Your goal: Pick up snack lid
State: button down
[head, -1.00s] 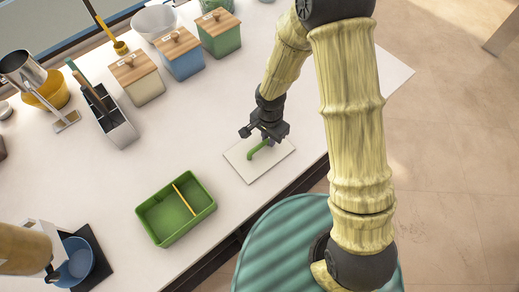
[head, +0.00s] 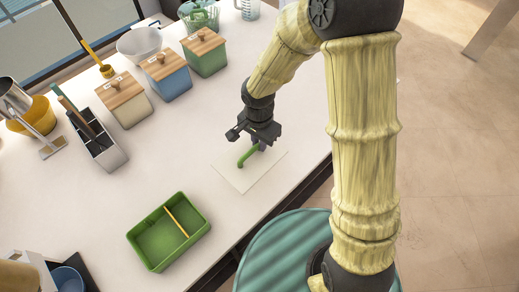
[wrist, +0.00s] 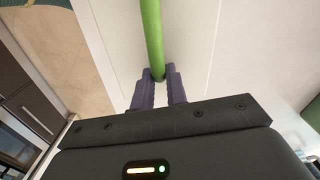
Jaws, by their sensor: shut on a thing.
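The snack lid (head: 232,175) is a thin white panel with a green bar handle (head: 246,157). My gripper (head: 258,146) is shut on the handle near one end, with the lid below the fingers. In the wrist view the two dark purple fingers (wrist: 160,90) close on the green handle (wrist: 152,35), and the white lid (wrist: 192,45) lies behind it. The lid looks slightly raised over the white counter, but the gap is hard to judge.
A green divided box (head: 137,238) stands open on the counter (head: 205,115), left of the lid. Lidded canisters (head: 168,83) and a grey utensil holder (head: 105,155) stand further back. The counter between them and the lid is clear. The counter's front edge is close by.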

jog(key=shift+r, duration=1.6)
